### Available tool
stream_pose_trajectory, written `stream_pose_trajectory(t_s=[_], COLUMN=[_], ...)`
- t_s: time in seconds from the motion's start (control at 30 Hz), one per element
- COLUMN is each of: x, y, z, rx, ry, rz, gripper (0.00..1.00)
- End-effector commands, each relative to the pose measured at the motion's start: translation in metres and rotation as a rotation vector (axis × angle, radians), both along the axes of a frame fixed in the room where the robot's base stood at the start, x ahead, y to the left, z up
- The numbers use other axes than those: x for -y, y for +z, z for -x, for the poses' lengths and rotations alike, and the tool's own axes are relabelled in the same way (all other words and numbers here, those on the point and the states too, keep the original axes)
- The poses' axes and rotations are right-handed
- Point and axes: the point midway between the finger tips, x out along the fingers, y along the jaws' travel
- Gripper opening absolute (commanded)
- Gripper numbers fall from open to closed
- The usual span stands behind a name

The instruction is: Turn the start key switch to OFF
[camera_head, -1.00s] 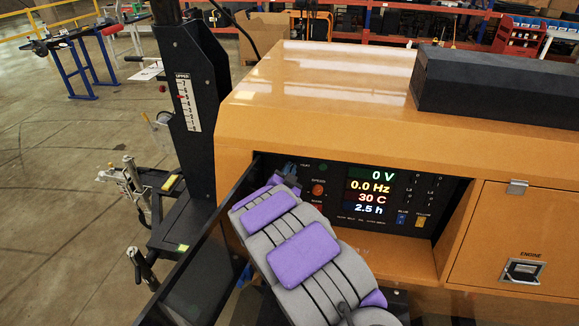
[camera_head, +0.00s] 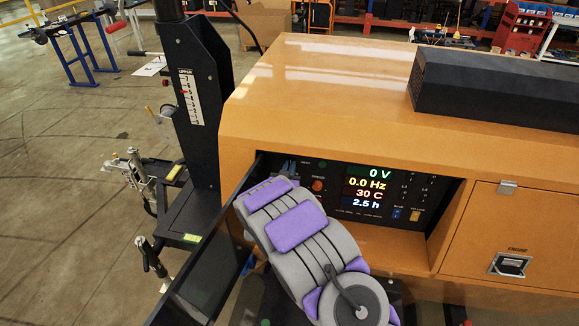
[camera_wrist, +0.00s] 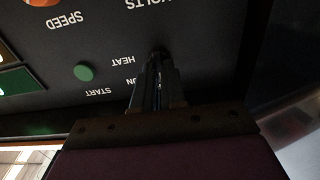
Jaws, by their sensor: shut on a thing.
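The control panel (camera_head: 400,190) is a black recess in the orange light tower, with a lit display reading 0 V, 0.0 Hz, 30 C and 2.5 h. In the wrist view the panel shows upside down. My gripper (camera_wrist: 158,75) is shut there beside the HEAT, ON and START labels. The start key switch is between the fingers and mostly hidden by them, so its exact setting cannot be read. In the head view my grey and purple arm reaches into the left end of the recess and covers most of the gripper.
A green round lamp (camera_wrist: 84,72) and an orange knob by the SPEED label (camera_wrist: 66,20) sit near my gripper. An open black door (camera_head: 205,265) stands left of my arm. The black mast post (camera_head: 196,100) is further left. A closed orange engine door (camera_head: 510,240) is at right.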

Motion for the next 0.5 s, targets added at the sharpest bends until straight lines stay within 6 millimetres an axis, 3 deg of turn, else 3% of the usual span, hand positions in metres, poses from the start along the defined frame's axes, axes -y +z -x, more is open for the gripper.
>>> stream_pose_trajectory(t_s=[0.4,0.43,0.5], x=[-0.0005,-0.0005,-0.0005], y=[-0.0051,-0.0050,-0.0044], z=[0.0012,0.0012,0.0011], rx=[-0.012,-0.012,-0.010], ry=[0.002,0.002,0.002], rz=[0.010,0.010,0.010], gripper=[0.00,0.12,0.19])
